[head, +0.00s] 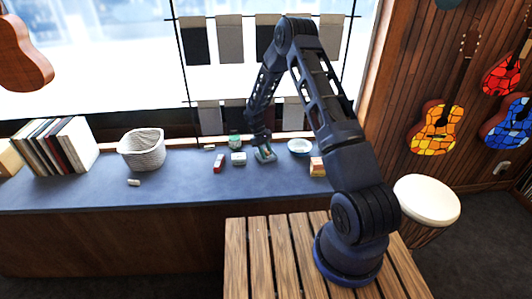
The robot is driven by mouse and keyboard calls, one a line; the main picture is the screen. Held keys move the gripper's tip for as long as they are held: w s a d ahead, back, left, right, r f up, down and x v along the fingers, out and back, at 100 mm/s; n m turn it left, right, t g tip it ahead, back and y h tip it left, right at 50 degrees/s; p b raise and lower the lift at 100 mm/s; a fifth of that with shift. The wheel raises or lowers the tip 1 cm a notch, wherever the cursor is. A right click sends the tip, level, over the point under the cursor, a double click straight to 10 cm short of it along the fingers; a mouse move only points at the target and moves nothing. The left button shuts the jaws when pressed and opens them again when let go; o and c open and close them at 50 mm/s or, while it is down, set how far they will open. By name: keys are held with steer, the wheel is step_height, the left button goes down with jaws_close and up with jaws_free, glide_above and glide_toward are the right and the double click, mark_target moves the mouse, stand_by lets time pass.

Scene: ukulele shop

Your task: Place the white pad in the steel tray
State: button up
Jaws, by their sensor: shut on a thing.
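My gripper (264,152) is at the back of the blue-topped counter, low over its surface. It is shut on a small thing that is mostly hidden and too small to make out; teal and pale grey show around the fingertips. I cannot tell whether this is the white pad. No steel tray is clear to me; a pale round dish (300,146) stands just right of my gripper.
Left of my gripper are a green-and-white box (238,159), a green jar (235,141) and a red item (219,163). An orange box (317,167) is at right. A woven basket (143,150) and books (60,145) stand at left. The counter's (180,190) front strip is clear.

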steer(key=o, duration=0.9)
steer(key=shift+o, duration=0.2)
steer(key=v, duration=1.2)
steer(key=s+d+r+m+t+y, duration=0.1)
steer(key=s+d+r, duration=0.35)
steer(key=r, duration=0.55)
steer(key=s+d+r+m+t, duration=0.15)
steer(key=s+d+r, duration=0.3)
steer(key=r, duration=0.55)
steer(key=s+d+r+m+t+y, duration=0.1)
steer(key=s+d+r+m, duration=0.3)
steer(key=r, duration=0.6)
steer(key=s+d+r+t, duration=0.1)
steer(key=s+d+r, duration=0.1)
steer(key=s+r, duration=0.35)
steer(key=s+d+r+t, duration=0.1)
steer(key=s+d+r, duration=0.15)
steer(key=s, duration=0.65)
steer(key=s+d+m+t+y, duration=0.1)
steer(key=s+d+m+t, duration=0.1)
steer(key=s, duration=1.4)
steer(key=shift+d+f, duration=0.35)
steer(key=shift+d, duration=0.5)
